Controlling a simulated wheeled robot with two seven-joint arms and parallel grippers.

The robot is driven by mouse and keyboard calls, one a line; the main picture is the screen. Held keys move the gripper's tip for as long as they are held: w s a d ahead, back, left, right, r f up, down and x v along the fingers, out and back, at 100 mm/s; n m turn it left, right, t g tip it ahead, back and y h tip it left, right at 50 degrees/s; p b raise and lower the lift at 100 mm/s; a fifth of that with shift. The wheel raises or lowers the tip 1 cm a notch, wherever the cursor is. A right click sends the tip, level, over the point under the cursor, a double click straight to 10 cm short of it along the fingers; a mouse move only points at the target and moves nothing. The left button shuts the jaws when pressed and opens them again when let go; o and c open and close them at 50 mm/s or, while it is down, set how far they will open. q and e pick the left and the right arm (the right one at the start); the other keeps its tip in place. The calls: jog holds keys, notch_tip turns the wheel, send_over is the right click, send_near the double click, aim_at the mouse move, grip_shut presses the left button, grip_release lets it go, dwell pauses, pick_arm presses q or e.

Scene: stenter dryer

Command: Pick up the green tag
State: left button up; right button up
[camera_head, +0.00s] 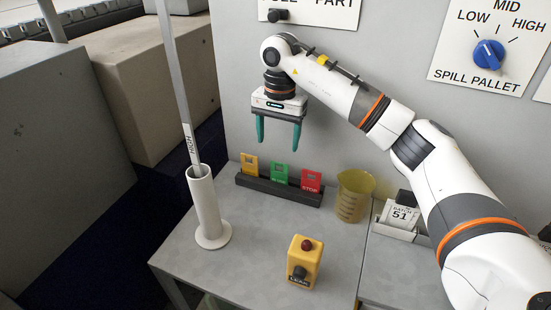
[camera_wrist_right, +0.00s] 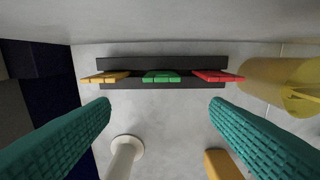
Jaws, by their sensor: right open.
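The green tag (camera_head: 279,173) stands upright in the middle of a dark rack (camera_head: 262,189), between a yellow tag (camera_head: 249,164) and a red tag (camera_head: 311,181). My right gripper (camera_head: 278,145) is open and empty, pointing down above the rack. In the right wrist view the green tag (camera_wrist_right: 161,77) lies between the two teal fingers in the picture's width, farther off than the fingertips and touched by neither. The lower part of the tag is hidden in the rack. My left gripper is in neither view.
A yellowish beaker (camera_head: 354,196) stands right of the rack. A white tube holder (camera_head: 207,208) with a tall bar stands left. A yellow button box (camera_head: 303,262) sits in front. The grey wall panel (camera_head: 240,90) rises behind the rack.

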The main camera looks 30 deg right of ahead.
aim_at(279, 163)
jog(key=shift+w+d+r, duration=0.25)
jog(key=shift+d, duration=0.1)
jog(key=shift+w+d, duration=0.1)
jog(key=shift+d, duration=0.05)
jog(key=f+p, duration=0.2)
jog(key=f, duration=0.4)
jog(key=shift+s, duration=0.2)
jog(key=shift+w+f+p, duration=0.1)
jog(key=shift+f+p, duration=0.4)
jog(key=shift+f, duration=0.1)
notch_tip(279, 163, down, 4)
jog(key=shift+r+p, duration=0.25)
jog(key=shift+p, duration=0.7)
jog(key=shift+f, duration=0.5)
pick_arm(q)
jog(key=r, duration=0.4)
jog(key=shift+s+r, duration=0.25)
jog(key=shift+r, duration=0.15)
pick_arm(e)
jog(key=c, duration=1)
jog(key=shift+r, duration=0.15)
jog(key=shift+c, duration=0.2)
